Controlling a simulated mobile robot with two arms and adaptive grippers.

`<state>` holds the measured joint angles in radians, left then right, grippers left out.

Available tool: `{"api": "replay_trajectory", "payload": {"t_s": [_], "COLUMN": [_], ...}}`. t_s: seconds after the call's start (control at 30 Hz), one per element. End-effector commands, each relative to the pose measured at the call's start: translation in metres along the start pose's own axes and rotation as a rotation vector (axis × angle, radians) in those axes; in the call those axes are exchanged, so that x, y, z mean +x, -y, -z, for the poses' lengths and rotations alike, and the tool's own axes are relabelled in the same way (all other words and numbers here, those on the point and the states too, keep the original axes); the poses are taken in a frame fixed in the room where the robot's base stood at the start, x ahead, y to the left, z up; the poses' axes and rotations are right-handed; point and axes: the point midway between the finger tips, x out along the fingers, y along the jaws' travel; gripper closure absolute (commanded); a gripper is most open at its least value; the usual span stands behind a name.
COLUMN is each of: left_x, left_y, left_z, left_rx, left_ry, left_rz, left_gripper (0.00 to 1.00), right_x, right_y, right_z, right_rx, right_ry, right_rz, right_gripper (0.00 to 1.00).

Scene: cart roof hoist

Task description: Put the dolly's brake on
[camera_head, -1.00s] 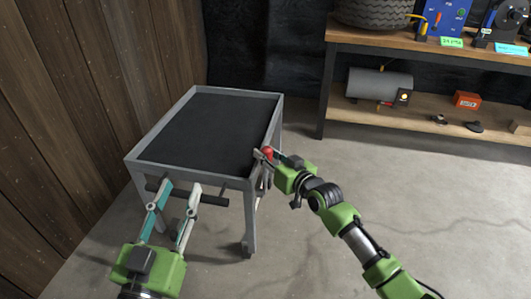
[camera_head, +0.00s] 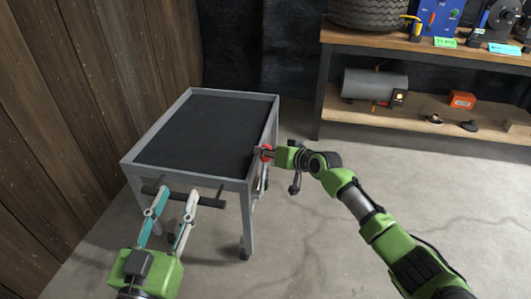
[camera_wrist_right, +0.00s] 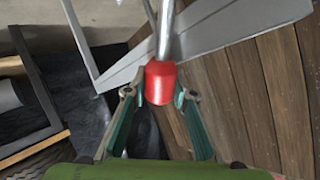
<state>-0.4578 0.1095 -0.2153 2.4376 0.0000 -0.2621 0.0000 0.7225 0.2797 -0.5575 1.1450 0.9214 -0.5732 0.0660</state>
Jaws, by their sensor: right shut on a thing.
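The dolly (camera_head: 187,176) is a grey metal frame with a dark top, standing on casters beside the wooden wall. A dark horizontal handle bar (camera_head: 212,202) sticks out at its near end. A brake lever with a red knob (camera_head: 266,157) is at its right side; the knob also shows in the right wrist view (camera_wrist_right: 160,83), on a metal rod. My right gripper (camera_head: 269,153) is shut on the red knob, coming from the right. My left gripper (camera_head: 179,190) has its fingers apart at the handle bar; whether they touch it I cannot tell.
A shelf unit (camera_head: 430,47) stands at the back right, with a tyre (camera_head: 370,12), a grey cylinder (camera_head: 374,84) and a red box (camera_head: 461,100). The wooden wall (camera_head: 75,110) is close on the left. The concrete floor right of the dolly is clear.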

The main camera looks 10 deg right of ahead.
Motion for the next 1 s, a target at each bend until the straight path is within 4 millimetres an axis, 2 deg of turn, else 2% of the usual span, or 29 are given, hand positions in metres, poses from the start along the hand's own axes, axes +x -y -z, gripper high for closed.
{"api": "replay_trajectory", "payload": {"t_s": [0.37, 0.4, 0.47, 0.83, 1.0], "left_x": [0.0, 0.0, 0.0, 0.0, 0.0], "left_y": [0.0, 0.0, 0.0, -0.001, -0.001], "left_z": [0.002, 0.002, 0.002, 0.002, 0.002], "left_rx": [0.0, 0.0, 0.0, -0.001, -0.001], "left_ry": [-0.008, -0.008, -0.008, -0.009, -0.008], "left_rz": [0.0, 0.0, 0.0, -0.001, -0.001], "left_gripper": [0.66, 0.66, 0.66, 0.66, 0.66], "right_x": [0.001, 0.001, 0.001, 0.0, -0.011], "right_y": [-0.001, -0.001, -0.001, -0.001, -0.001], "right_z": [0.0, -0.001, 0.0, 0.0, -0.001], "right_rx": [0.004, 0.004, 0.003, 0.003, 0.002], "right_ry": [0.004, 0.004, 0.004, 0.003, 0.003], "right_rz": [-0.001, -0.001, -0.001, 0.0, 0.0], "right_gripper": [1.0, 0.73, 0.57, 0.57, 0.57]}}
